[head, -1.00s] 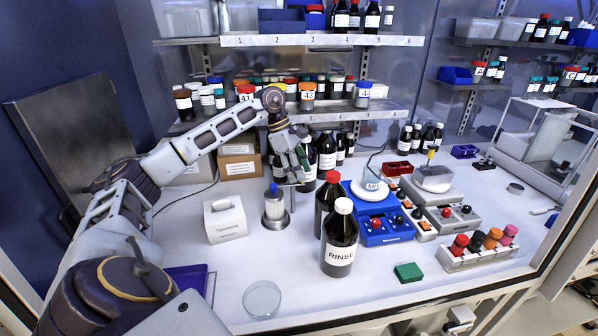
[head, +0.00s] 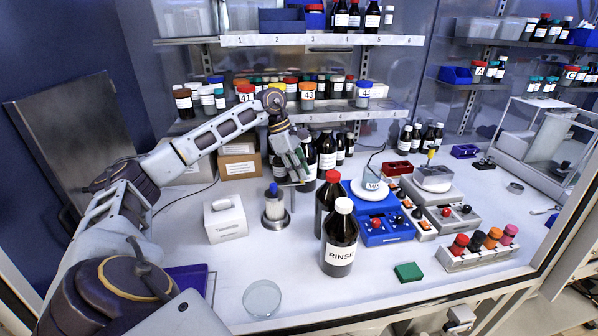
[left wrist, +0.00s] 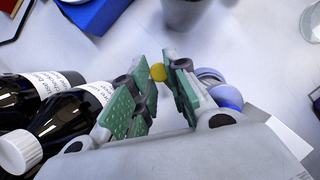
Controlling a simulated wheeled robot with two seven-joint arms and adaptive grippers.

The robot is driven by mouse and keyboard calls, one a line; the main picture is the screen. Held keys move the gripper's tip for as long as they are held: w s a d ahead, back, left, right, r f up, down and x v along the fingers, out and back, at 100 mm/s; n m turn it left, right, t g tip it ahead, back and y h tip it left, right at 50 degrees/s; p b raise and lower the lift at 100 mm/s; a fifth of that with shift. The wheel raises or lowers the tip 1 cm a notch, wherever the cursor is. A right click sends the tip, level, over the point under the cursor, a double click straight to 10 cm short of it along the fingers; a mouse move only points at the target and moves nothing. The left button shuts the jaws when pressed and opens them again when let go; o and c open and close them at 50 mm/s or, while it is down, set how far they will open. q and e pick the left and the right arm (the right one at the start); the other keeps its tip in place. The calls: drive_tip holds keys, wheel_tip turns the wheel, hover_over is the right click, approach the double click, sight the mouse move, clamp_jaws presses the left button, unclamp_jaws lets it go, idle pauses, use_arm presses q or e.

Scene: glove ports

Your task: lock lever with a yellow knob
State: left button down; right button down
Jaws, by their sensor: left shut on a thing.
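The yellow knob (left wrist: 158,72) shows between the fingertips of my left gripper (left wrist: 165,88) in the left wrist view. The gripper's green-padded fingers are closed on it. In the head view my left gripper (head: 298,176) is just right of a metal stand (head: 276,218) that holds a clear cylinder with a blue top (head: 273,188). A thin arm reaches from the stand toward the gripper. The fingers mostly hide the knob in the head view. My right gripper does not show.
Dark bottles with a red cap (head: 329,205) and a white RINSE label (head: 340,245) stand right of the stand. A white box (head: 225,220) is at its left. A glass dish (head: 262,298) lies in front. The bench between is clear.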

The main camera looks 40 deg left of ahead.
use_arm(q)
drive_tip(key=shift+a+n, duration=0.1)
drive_tip(key=shift+n, duration=0.3)
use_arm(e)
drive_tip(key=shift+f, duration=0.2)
use_arm(q)
drive_tip(key=n+t+b, duration=0.1)
drive_tip(key=n, duration=0.1)
drive_tip(key=n+y+b, duration=0.1)
drive_tip(key=n, duration=0.2)
drive_tip(key=shift+w+a+r+t, duration=0.1)
drive_tip(key=shift+a+t, duration=0.3)
drive_tip(key=c, duration=1.7)
unclamp_jaws()
drive_tip(key=shift+c, duration=0.2)
drive_tip(key=o, duration=0.4)
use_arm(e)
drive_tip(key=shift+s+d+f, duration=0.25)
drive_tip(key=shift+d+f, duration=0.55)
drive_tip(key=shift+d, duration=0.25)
use_arm(q)
drive_tip(key=shift+v, duration=5.9)
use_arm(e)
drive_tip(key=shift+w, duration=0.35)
